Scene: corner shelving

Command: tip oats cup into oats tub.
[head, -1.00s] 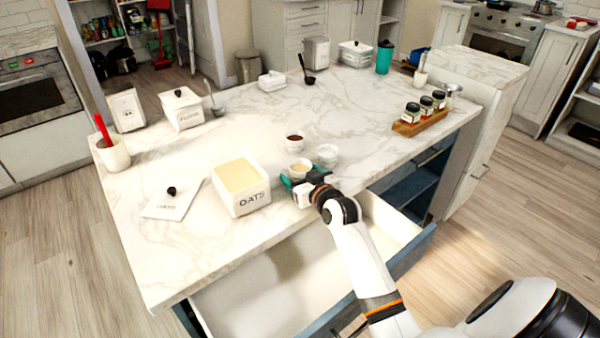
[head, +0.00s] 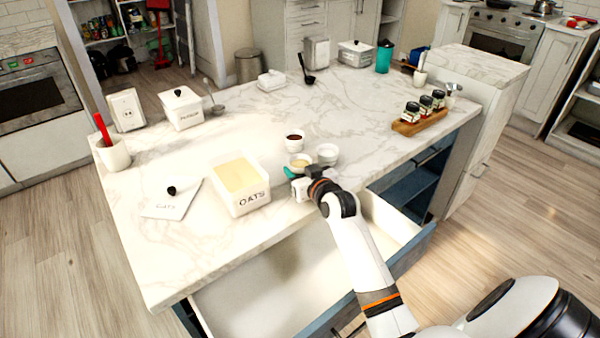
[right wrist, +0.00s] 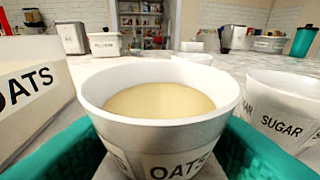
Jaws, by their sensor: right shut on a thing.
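The oats cup (head: 299,162) is a small white cup filled with pale oats, near the counter's front edge. In the right wrist view the oats cup (right wrist: 165,125) stands upright, its OATS label facing the camera. My right gripper (head: 297,172) is shut on it, with teal fingers on both sides. I cannot tell whether its base touches the counter. The open oats tub (head: 241,198), white, square and holding pale oats, stands to the left of the cup. The tub (right wrist: 30,105) also shows at the left of the right wrist view. My left gripper is not in view.
A white sugar cup (right wrist: 285,110) stands close to the right of the oats cup. A cup of dark contents (head: 295,137) is behind it. The tub's lid (head: 172,199) lies left of the tub. An open drawer (head: 275,290) is below the front edge.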

